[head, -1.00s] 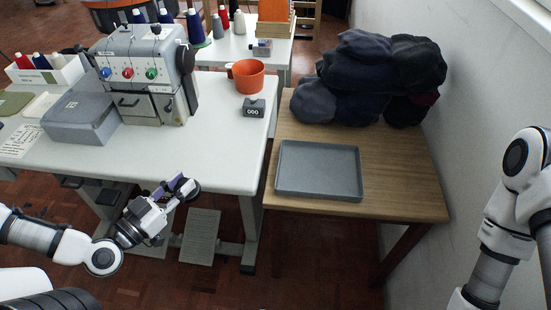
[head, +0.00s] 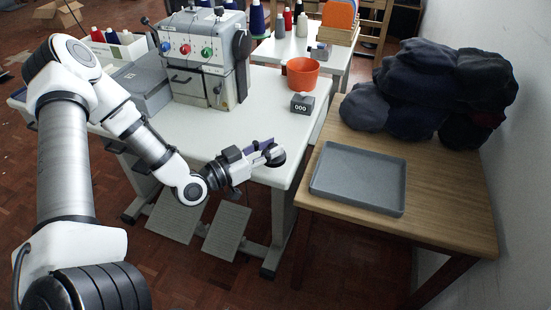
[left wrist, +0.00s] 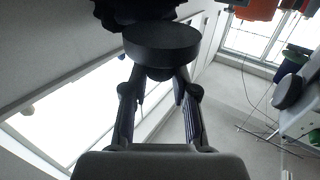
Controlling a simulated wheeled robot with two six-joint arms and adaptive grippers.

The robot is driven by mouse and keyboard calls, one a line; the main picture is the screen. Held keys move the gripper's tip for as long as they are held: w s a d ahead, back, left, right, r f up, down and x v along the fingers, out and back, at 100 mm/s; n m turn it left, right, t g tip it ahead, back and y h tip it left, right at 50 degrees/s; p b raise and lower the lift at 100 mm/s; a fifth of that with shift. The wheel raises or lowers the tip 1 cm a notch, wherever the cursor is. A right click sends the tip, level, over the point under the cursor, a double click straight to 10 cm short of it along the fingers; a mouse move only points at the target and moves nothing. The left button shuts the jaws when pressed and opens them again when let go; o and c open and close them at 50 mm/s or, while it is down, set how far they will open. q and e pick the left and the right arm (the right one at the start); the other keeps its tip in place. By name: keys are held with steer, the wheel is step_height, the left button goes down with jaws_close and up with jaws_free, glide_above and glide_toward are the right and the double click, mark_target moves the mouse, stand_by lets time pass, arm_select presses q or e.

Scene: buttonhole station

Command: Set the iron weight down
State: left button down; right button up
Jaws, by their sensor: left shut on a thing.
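The iron weight (head: 275,156) is a small dark round disc at the tips of my left gripper (head: 264,153). The left gripper is shut on it. In the left wrist view, the dark disc (left wrist: 162,42) sits between the two fingertips, its rounded side facing the camera. In the head view, the weight overlaps the front right part of the white table (head: 262,112). I cannot tell how high it is above the surface. My right gripper is out of view.
A grey tray (head: 358,208) lies on the wooden table to the right, in front of dark caps (head: 430,95). An orange pot (head: 302,73) and a small grey counter (head: 302,104) stand near the white table's right edge. A sewing machine (head: 203,60) stands behind my left arm.

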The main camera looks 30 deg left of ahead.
mark_target(276, 144)
arm_select(q)
steer(key=w, duration=0.2)
steer(key=shift+w+f, duration=0.15)
steer(key=shift+w, duration=0.2)
steer(key=shift+w+f, duration=0.15)
steer(key=shift+f, duration=0.05)
step_height(276, 144, down, 3)
steer(key=shift+r+b, duration=0.2)
steer(key=shift+b, duration=0.5)
steer(key=shift+f, duration=0.3)
steer(key=c, duration=0.9)
jaws_free()
